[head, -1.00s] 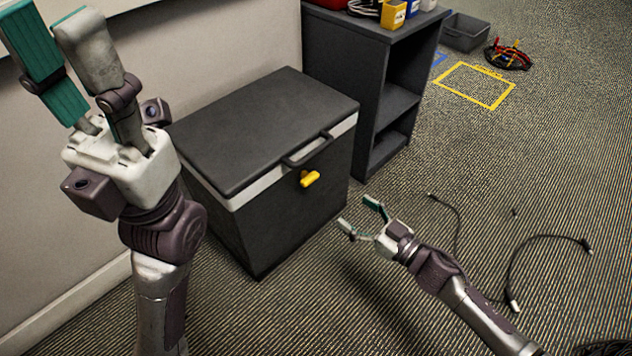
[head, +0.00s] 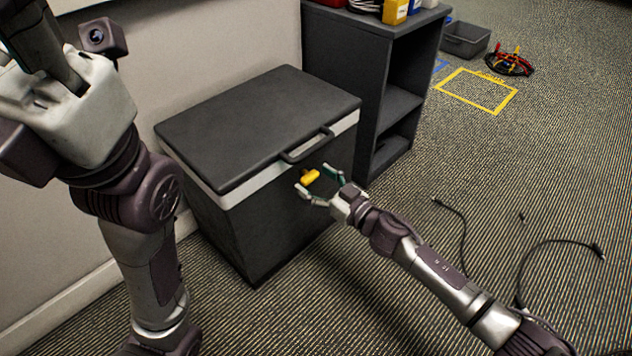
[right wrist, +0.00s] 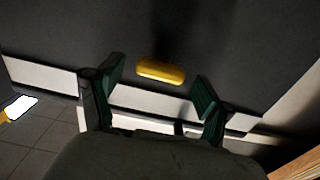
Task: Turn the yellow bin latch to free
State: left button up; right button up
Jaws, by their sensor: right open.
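The yellow latch (head: 310,177) is a small bar on the front of the dark grey bin (head: 262,222), just below its white band. It lies nearly level, slightly tilted in the head view. My right gripper (head: 317,182) is open, with its fingertips on either side of the latch. In the right wrist view the latch (right wrist: 161,70) shows between and beyond the two green finger pads (right wrist: 158,86), with a gap to each. My left gripper is raised at the upper left of the head view, its fingers cut off by the frame edge.
The bin's lid (head: 255,120) is closed, with a handle (head: 308,146) above the latch. A dark shelf unit (head: 395,30) stands right of the bin. Cables (head: 463,225) lie on the carpet at right. A grey tray (head: 466,40) and yellow floor outline (head: 475,92) are farther back.

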jog(key=c, duration=1.2)
jog(key=shift+o, duration=0.2)
